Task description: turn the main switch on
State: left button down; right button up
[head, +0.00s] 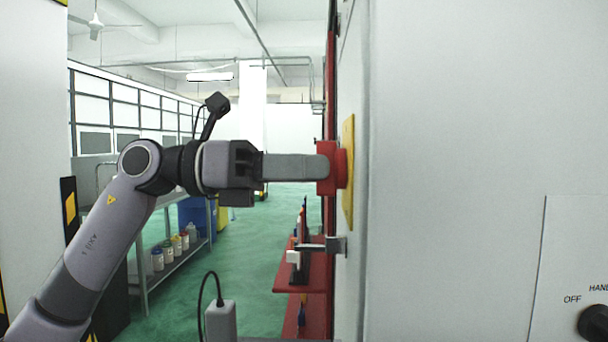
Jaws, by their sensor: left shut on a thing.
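The main switch is a red rotary handle (326,168) on a yellow plate (348,172), seen nearly edge-on on the side of a pale cabinet (450,130). My left gripper (318,168) comes in level from the left and is shut on the red handle. Its fingers cover part of the handle, and the handle's angle is hard to tell from this side. My right gripper is not in view.
A metal latch (335,246) juts from the cabinet below the switch. A red shelf unit (303,278) stands behind it. A black selector knob (594,322) marked OFF and HAND is at the lower right. A shelf with bottles (172,258) stands at the left, beside open green floor.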

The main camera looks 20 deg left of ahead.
pick_arm(q)
jog(key=shift+m, duration=1.1)
jog(key=shift+b, duration=0.3)
jog(key=c, duration=1.1)
grip_release()
jog(key=shift+c, duration=0.2)
jog(key=b+v, duration=0.1)
jog(key=v, duration=0.6)
jog(key=shift+a, duration=0.15)
